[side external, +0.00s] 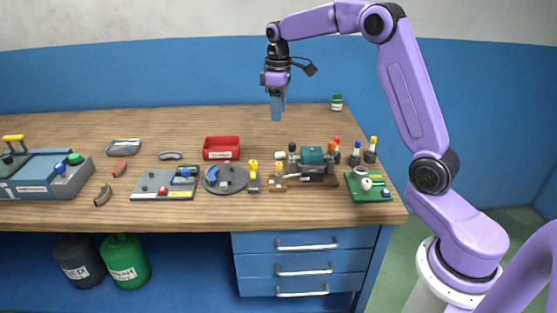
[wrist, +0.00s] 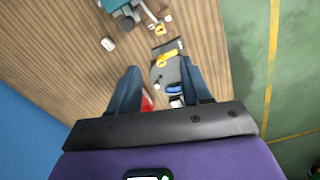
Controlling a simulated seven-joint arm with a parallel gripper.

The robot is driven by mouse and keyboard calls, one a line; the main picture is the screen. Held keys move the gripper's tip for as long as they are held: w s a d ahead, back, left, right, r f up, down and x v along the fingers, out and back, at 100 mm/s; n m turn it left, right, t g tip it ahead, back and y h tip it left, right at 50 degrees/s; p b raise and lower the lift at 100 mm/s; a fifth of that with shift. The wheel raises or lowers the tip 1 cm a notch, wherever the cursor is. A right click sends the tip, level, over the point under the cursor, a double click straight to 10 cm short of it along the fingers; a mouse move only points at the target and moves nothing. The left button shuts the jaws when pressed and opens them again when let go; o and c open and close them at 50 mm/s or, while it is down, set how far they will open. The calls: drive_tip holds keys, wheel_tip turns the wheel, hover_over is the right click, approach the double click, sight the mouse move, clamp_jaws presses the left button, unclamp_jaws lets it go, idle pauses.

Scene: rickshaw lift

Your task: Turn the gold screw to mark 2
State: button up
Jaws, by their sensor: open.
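My gripper (side external: 277,117) hangs above the bench, fingers pointing down and apart from everything below. In the wrist view its two blue fingers (wrist: 160,68) are spread with nothing held. A small gold-yellow piece (side external: 279,170), possibly the gold screw, stands on a wooden base at the left end of the teal machine (side external: 312,157). A matching small gold spot (wrist: 160,29) shows near the machine in the wrist view. Another yellow upright piece (side external: 253,168) stands beside the round grey plate (side external: 211,184). Number marks are too small to read.
A red tray (side external: 206,155) stands behind the round plate. A grey panel (side external: 150,192) with knobs lies left; a green board (side external: 378,195) lies right. The back of the bench is mostly clear.

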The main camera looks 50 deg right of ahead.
sight(279, 163)
wheel_tip(279, 163, down, 17)
drive_tip(key=shift+f, duration=0.15)
idle(0.5)
clamp_jaws()
